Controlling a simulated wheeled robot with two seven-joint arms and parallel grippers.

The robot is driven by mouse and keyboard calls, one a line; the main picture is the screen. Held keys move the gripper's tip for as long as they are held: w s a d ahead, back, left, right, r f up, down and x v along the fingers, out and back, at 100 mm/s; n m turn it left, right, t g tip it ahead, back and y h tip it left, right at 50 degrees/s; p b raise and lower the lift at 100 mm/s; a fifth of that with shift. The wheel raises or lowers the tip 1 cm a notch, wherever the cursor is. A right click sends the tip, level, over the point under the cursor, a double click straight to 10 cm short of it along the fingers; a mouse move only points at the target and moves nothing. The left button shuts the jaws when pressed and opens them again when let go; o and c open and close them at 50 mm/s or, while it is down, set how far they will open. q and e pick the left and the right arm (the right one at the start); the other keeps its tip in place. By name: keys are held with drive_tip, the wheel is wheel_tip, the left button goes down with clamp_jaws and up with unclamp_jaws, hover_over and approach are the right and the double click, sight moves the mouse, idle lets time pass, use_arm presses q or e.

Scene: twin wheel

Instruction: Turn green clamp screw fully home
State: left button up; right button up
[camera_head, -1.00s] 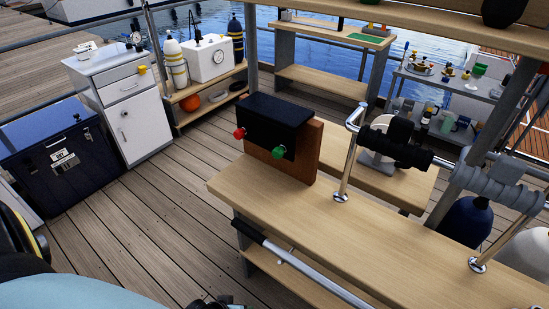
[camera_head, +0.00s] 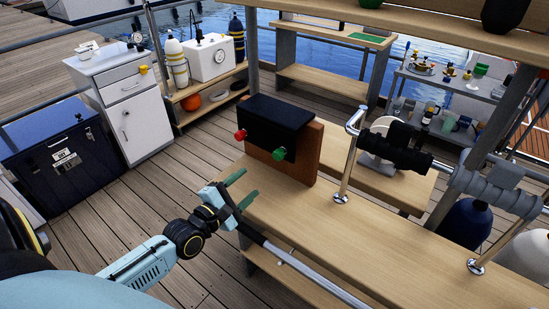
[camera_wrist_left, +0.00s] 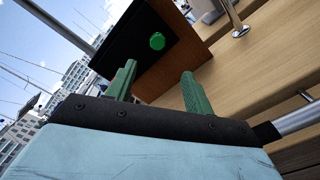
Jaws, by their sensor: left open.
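The green clamp screw (camera_head: 279,154) sits on the lower right of the front of a black box (camera_head: 272,125), which is fixed to a brown wooden board (camera_head: 309,158) on the bench. A red screw (camera_head: 240,135) is to its left on the same box. My left gripper (camera_head: 242,188) is open and empty at the bench's left end, in front of and below the green screw, apart from it. In the left wrist view the green screw (camera_wrist_left: 157,41) shows ahead, beyond and above the gap between the green fingers (camera_wrist_left: 160,85). My right gripper is not in view.
The wooden bench top (camera_head: 370,230) is mostly clear. A metal rail (camera_head: 300,268) runs along its front edge. A chrome post (camera_head: 346,165) with a black-wrapped bar rises right of the box. A dark blue chest (camera_head: 62,155) and white cabinet (camera_head: 125,105) stand left on the deck.

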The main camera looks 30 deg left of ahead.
sight(276, 157)
use_arm(q)
drive_tip(key=w, duration=1.3)
drive_tip(key=shift+w+d+b, duration=0.15)
drive_tip(key=shift+d+b, duration=0.25)
drive_tip(key=shift+r, duration=0.1)
drive_tip(key=c, duration=1)
drive_tip(key=shift+o, duration=0.2)
